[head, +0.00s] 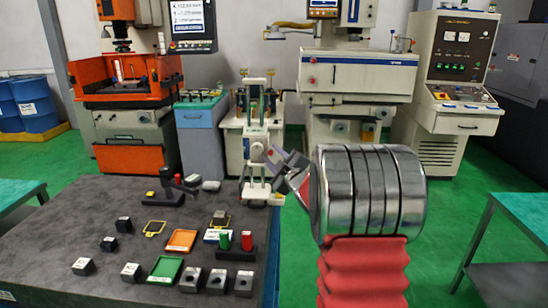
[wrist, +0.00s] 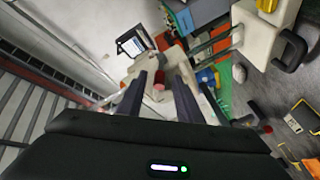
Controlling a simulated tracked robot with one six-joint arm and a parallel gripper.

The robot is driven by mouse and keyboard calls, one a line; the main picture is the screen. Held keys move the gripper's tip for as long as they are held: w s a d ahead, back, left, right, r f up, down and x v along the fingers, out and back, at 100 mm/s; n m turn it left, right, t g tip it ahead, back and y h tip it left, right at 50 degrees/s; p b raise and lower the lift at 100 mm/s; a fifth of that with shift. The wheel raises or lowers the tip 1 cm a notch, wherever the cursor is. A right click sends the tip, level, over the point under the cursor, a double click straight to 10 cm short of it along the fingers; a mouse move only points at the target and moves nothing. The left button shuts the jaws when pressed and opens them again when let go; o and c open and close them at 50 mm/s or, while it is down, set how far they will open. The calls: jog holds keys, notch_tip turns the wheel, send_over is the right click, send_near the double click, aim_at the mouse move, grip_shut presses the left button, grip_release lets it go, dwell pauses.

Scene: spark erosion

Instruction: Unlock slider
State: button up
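I cannot tell for sure which part is the slider. In the head view a white upright fixture (head: 257,150) stands at the table's far edge, and my gripper (head: 272,156) is just to its right, tilted and partly behind my arm. In the wrist view the two dark fingers of my gripper (wrist: 166,82) are apart. A small red cylinder (wrist: 158,88) with a pale round end shows in the gap between them, with space beside it; contact is not clear. A white body with a black handle (wrist: 292,50) is at the upper right there.
The dark table (head: 60,235) holds several small blocks, an orange tray (head: 181,241), a green tray (head: 165,270) and a black base with green and red knobs (head: 235,253). A black device (head: 165,198) with a red knob stands farther back. Machines line the wall.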

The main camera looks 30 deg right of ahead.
grip_shut()
dwell(0.4)
jog(key=shift+f, duration=0.1)
